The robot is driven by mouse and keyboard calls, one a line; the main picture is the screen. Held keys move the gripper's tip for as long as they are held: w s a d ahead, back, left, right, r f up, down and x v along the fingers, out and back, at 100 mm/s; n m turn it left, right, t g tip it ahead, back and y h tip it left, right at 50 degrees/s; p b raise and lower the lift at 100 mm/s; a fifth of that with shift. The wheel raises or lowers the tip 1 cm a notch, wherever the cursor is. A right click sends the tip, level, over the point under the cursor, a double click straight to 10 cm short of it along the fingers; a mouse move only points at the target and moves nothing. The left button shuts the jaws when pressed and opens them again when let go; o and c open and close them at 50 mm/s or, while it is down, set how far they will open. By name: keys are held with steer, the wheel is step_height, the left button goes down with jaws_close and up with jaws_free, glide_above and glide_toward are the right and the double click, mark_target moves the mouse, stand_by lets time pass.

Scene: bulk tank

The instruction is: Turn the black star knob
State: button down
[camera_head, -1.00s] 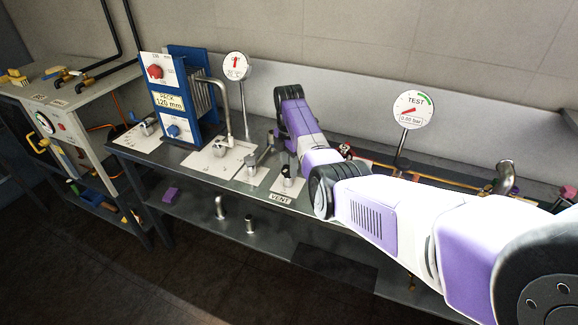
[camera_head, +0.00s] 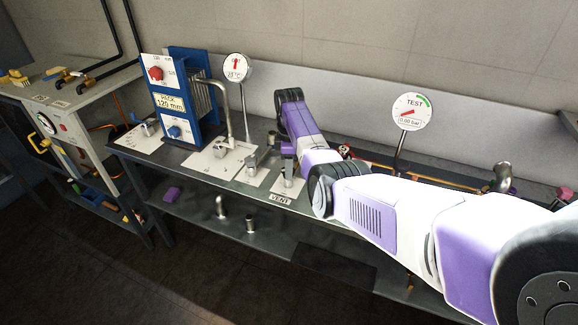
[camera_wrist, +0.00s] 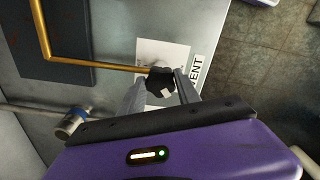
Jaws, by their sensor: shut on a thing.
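The black star knob (camera_wrist: 160,81) shows in the wrist view, on a white plate (camera_wrist: 163,50) beside the VENT label (camera_wrist: 194,74). My gripper (camera_wrist: 159,88) is shut on the knob, with one grey finger on each side of it. In the head view my arm reaches over the bench, and the knob and fingertips are hard to make out behind it. The VENT label also shows in the head view (camera_head: 281,199).
A brass pipe (camera_wrist: 95,66) runs up to the knob. A metal fitting (camera_wrist: 72,122) lies left of my gripper. The TEST gauge (camera_head: 411,111) stands right of my arm, and the blue plate pack (camera_head: 187,95) stands to its left.

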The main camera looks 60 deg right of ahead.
steer(key=m, duration=0.4)
steer(key=shift+m+p, duration=0.3)
steer(key=m, duration=0.3)
steer(key=shift+m, duration=0.3)
steer(key=m, duration=0.4)
steer(key=shift+a+m, duration=0.1)
steer(key=shift+m, duration=0.2)
steer(key=m, duration=0.3)
steer(key=shift+m, duration=0.3)
steer(key=m, duration=0.5)
steer(key=shift+w+a, duration=0.1)
steer(key=shift+m+b, duration=0.55)
steer(key=shift+m, duration=1.65)
steer(key=c, duration=0.9)
jaws_free()
